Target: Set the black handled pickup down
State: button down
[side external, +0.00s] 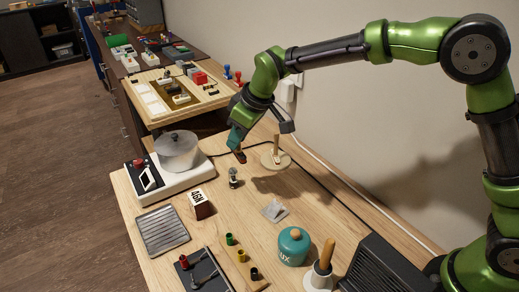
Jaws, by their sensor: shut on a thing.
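My gripper (239,154) is above the wooden bench, pointing down, at the end of the green arm. Its jaws are shut on a small dark thing, apparently the black handled pickup (240,157), with a reddish patch near it. The held thing is tiny in this view, so its shape and handle are hard to make out. It looks clear of the bench top. A small grey and black upright piece (233,178) stands on the bench just below the gripper, apparently apart from it.
A pale round stand with a wooden post (270,160) is right of the gripper. A white machine with a grey drum (178,152) is left. A labelled block (199,204), grey ribbed tray (161,230) and teal jar (293,246) stand nearer. Bare bench (215,176) surrounds the small piece.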

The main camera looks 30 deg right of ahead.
jog(key=s+d+f+m+h, duration=0.1)
jog(key=s+d+m, duration=0.2)
jog(key=s+d, duration=0.8)
jog(key=shift+s+d+f, duration=0.6)
jog(key=shift+d+f, duration=0.2)
jog(key=shift+f, duration=1.15)
jog(key=shift+s+d+f, duration=0.6)
jog(key=shift+d+f, duration=0.15)
jog(key=shift+f, duration=1.2)
jog(key=shift+s+d+f, duration=0.6)
jog(key=shift+d+f, duration=0.2)
jog(key=shift+f, duration=1.15)
jog(key=shift+f, duration=0.15)
jog(key=c, duration=1)
grip_release()
